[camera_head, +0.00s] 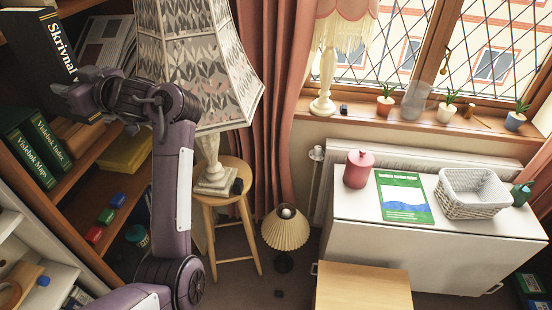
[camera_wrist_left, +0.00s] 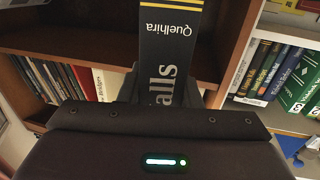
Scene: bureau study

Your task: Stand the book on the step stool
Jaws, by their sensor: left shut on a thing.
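A dark book (camera_head: 48,50) with "Skrivnal" in white on its spine stands upright at the bookcase, at the upper left of the head view. My left gripper (camera_head: 80,92) is shut on its lower part. In the left wrist view the book (camera_wrist_left: 170,45) rises from between the fingers (camera_wrist_left: 165,92), its spine showing "Quelhira" and "alls". I cannot tell whether its base touches a shelf. A light wooden piece with a flat top (camera_head: 362,288), possibly the step stool, is cut off by the bottom edge. My right gripper is not in view.
Green books (camera_head: 38,145) and a yellow item (camera_head: 125,147) share the bookcase. A tall wooden stool (camera_head: 235,175) carries a large lamp (camera_head: 205,75). A small pleated lamp (camera_head: 285,230) stands on the floor. A white cabinet (camera_head: 435,240) holds a basket (camera_head: 472,192) and pink jar (camera_head: 358,169).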

